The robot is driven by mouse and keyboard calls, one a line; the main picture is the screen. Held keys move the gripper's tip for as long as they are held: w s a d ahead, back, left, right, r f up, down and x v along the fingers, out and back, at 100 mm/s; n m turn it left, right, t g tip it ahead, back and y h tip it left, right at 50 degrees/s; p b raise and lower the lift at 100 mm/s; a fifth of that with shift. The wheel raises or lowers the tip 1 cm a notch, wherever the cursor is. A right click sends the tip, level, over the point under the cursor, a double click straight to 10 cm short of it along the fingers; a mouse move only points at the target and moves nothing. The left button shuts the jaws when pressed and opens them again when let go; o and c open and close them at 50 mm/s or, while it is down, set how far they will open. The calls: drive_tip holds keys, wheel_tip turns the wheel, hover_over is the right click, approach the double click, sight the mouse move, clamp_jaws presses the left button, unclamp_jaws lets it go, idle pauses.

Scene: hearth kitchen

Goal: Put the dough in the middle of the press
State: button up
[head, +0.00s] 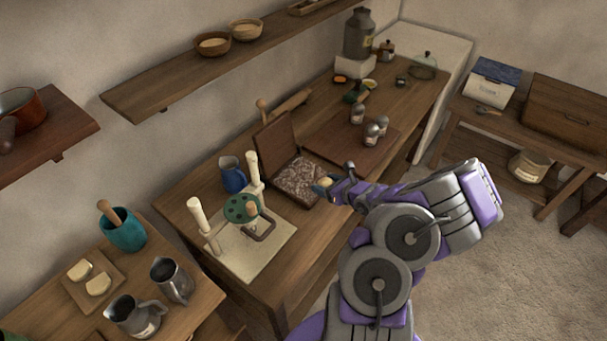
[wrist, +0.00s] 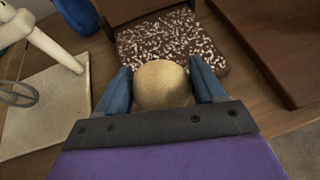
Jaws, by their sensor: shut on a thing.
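My gripper (wrist: 161,78) is shut on a round, pale tan ball of dough (wrist: 162,88), with one blue finger on each side of it. In the head view the dough (head: 326,182) shows small between the fingertips of my gripper (head: 326,186), at the right edge of the press. The press (head: 298,180) is a hinged wooden one; its dark lid (head: 275,143) stands open. Its plate is covered with a brown and white speckled pattern, which also shows beyond the dough in the wrist view (wrist: 160,38). The gap between dough and plate cannot be judged.
Left of the press stands a pale board with two white posts and a green disc (head: 241,208), and a blue jug (head: 232,175). A flat brown board (head: 350,143) with several small jars lies beyond. A rolling pin (head: 292,102) lies near the wall.

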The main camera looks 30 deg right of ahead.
drive_tip(key=b, duration=0.1)
hover_over(303, 178)
drive_tip(key=s, duration=0.1)
drive_tip(key=shift+s+a+f, duration=0.15)
drive_tip(key=shift+a+f, duration=0.15)
drive_tip(key=shift+f, duration=0.05)
drive_tip(key=shift+w+d, duration=0.15)
drive_tip(key=shift+w, duration=0.2)
drive_tip(key=shift+w+d+f, duration=0.2)
drive_tip(key=shift+w+f, duration=0.05)
drive_tip(key=f, duration=0.1)
drive_tip(key=f+b, duration=0.1)
drive_tip(key=shift+d+f, duration=0.3)
drive_tip(key=shift+d, duration=0.05)
drive_tip(key=shift+a+f, duration=0.1)
drive_tip(key=shift+f, duration=0.3)
drive_tip(key=shift+a+r, duration=0.15)
drive_tip(key=shift+a, duration=0.35)
drive_tip(key=o, duration=0.8)
drive_tip(key=shift+d+f, duration=0.2)
drive_tip(key=shift+d, duration=0.2)
drive_tip(key=shift+a, duration=0.15)
drive_tip(key=shift+r, duration=0.1)
